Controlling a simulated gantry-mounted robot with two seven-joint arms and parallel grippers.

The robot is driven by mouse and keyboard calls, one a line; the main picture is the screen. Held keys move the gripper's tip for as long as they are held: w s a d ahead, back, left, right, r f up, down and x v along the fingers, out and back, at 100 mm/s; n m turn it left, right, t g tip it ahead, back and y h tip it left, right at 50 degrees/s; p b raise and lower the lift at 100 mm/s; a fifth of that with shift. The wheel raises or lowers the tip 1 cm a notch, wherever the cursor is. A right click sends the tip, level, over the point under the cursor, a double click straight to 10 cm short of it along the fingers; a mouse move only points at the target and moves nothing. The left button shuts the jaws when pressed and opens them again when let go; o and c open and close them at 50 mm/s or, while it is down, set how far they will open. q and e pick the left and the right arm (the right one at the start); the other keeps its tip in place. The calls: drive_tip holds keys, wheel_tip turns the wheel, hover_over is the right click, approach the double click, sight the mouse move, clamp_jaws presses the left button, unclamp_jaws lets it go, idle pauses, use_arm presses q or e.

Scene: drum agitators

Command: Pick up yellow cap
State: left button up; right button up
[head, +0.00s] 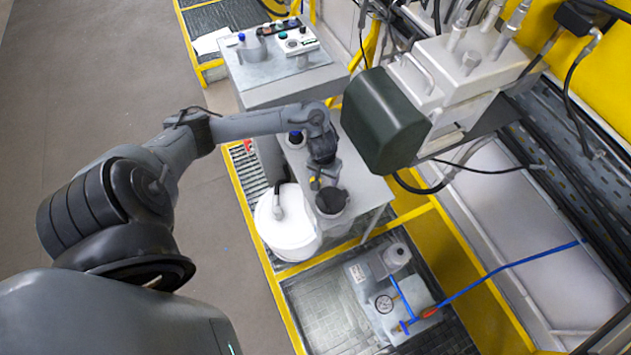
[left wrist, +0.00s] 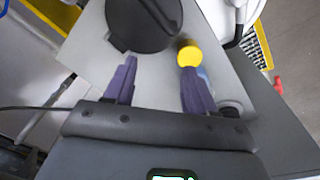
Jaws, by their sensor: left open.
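The yellow cap (head: 314,183) is small and round, between the white drum and a black-topped container in the head view. In the left wrist view the yellow cap (left wrist: 189,54) lies just past the tip of the right-hand finger, overlapping it in the picture; I cannot tell whether they touch. In the head view my left gripper (head: 318,178) is above the small grey table. My right gripper is out of view.
The black-topped container (head: 331,201) stands close to the cap. A white drum (head: 287,232) is beside the table. A dark-capped bottle (head: 296,139) stands behind. A dark green box (head: 385,121) on the machine hangs close to the right of my left arm.

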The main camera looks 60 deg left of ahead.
use_arm(q)
drive_tip(key=a, duration=0.1)
drive_tip(key=s+a+n, duration=0.1)
drive_tip(key=a, duration=0.1)
drive_tip(key=a+n+g, duration=0.1)
drive_tip(key=shift+s+a+r, duration=0.15)
drive_tip(key=shift+r, duration=0.15)
wheel_tip(320, 180, down, 3)
drive_tip(key=shift+f+b, duration=0.15)
drive_tip(key=shift+b, duration=0.5)
drive_tip(key=shift+s+f+b, duration=0.1)
drive_tip(key=shift+f+b, duration=0.5)
drive_tip(key=shift+f, duration=2.65)
drive_tip(key=c, duration=0.8)
wheel_tip(320, 180, up, 9)
drive_tip(key=shift+f+p, duration=0.15)
drive_tip(key=shift+p, duration=0.85)
drive_tip(key=shift+r, duration=0.7)
